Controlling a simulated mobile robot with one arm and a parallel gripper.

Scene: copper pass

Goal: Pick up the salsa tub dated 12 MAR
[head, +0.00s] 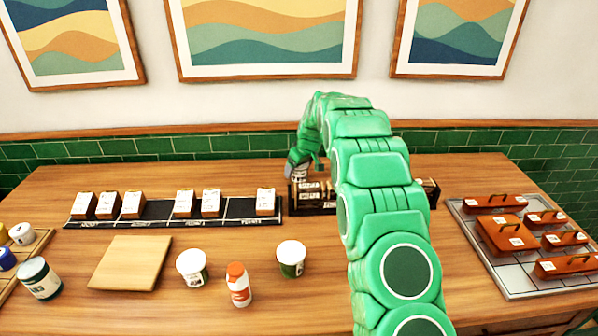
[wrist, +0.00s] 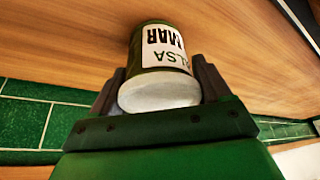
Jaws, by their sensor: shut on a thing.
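In the wrist view a green tub with a white lid (wrist: 160,92) sits between the fingers of my gripper (wrist: 158,84). Its white label appears upside down, and "LSA" and "MAR" can be read; the day number is turned out of sight. My gripper is shut on this salsa tub. In the head view my gripper (head: 299,168) is at the back of the table, by the left end of a dark rack (head: 318,209), and my arm hides part of that area. Two other white-and-green tubs stand at the front, one left (head: 193,268) and one right (head: 291,259); their dates are unreadable.
A red-capped bottle (head: 239,285) stands between the front tubs. A wooden board (head: 130,264) lies to their left. A grey tray (head: 520,285) of red-brown boxes lies at right. A dark jar (head: 39,279) is at far left.

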